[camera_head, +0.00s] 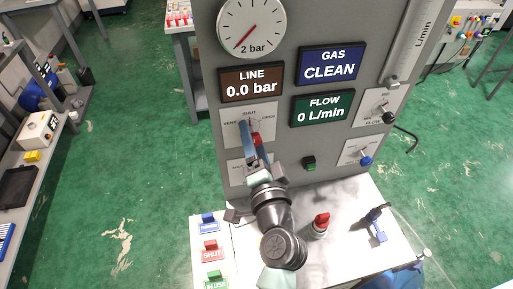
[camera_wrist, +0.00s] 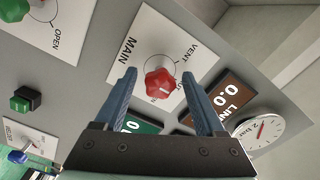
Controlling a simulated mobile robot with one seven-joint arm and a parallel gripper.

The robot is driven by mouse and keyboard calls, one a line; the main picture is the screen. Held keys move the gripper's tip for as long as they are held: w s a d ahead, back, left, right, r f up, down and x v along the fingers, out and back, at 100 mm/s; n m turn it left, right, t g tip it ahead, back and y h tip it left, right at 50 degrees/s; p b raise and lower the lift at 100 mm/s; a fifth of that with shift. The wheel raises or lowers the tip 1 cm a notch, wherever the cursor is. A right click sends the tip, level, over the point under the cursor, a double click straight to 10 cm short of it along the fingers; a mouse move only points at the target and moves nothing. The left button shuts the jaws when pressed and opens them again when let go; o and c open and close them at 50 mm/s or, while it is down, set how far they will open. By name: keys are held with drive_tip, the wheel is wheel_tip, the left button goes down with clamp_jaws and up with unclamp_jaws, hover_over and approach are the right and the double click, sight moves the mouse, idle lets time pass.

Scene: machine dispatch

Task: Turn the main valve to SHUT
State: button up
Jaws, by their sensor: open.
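The main valve is a red lobed knob (camera_wrist: 159,83) on a white plate (camera_wrist: 140,48) marked MAIN, VENT and SHUT in the wrist view. In the head view its plate (camera_head: 229,114) shows VENT at left, SHUT at top and OPEN at right, and the knob is mostly hidden by my gripper. My gripper (camera_wrist: 160,76) is open, with one blue finger on each side of the knob; I cannot tell whether they touch it. In the head view my gripper (camera_head: 251,133) reaches up to the plate. Which mark the knob points to is unclear.
The grey panel carries a gauge (camera_head: 251,26), a LINE display (camera_head: 251,83) reading 0.0 bar, a FLOW display (camera_head: 322,108) reading 0 L/min and a GAS display (camera_head: 331,65) reading CLEAN. Black (camera_head: 388,117) and blue (camera_head: 366,160) knobs sit right. Tags and a red-topped item (camera_head: 321,222) stand below.

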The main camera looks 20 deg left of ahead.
drive_tip(key=b+v, duration=0.4)
drive_tip(key=v, duration=0.9)
drive_tip(key=shift+b, duration=0.35)
